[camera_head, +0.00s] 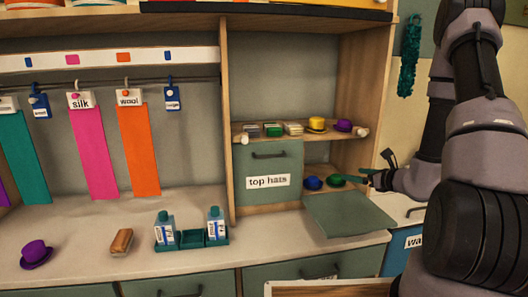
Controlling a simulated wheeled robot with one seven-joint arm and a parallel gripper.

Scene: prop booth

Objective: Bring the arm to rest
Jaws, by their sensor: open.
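My arm comes down the right side of the view. My gripper (372,178) is open, just right of the lower cubby beside the "top hats" door (268,172). Its fingertips point left toward a green hat (335,180) in that cubby. They look apart from the hat, though the gap is small and hard to judge. No object shows between the fingers. A blue hat (313,183) lies left of the green one.
A green flap (350,213) hangs open below the cubby. Above it, a shelf (300,137) holds several items, including yellow and purple hats. The counter (80,242) carries a purple hat (36,253), a brush (121,241) and a teal caddy (191,240) with two bottles.

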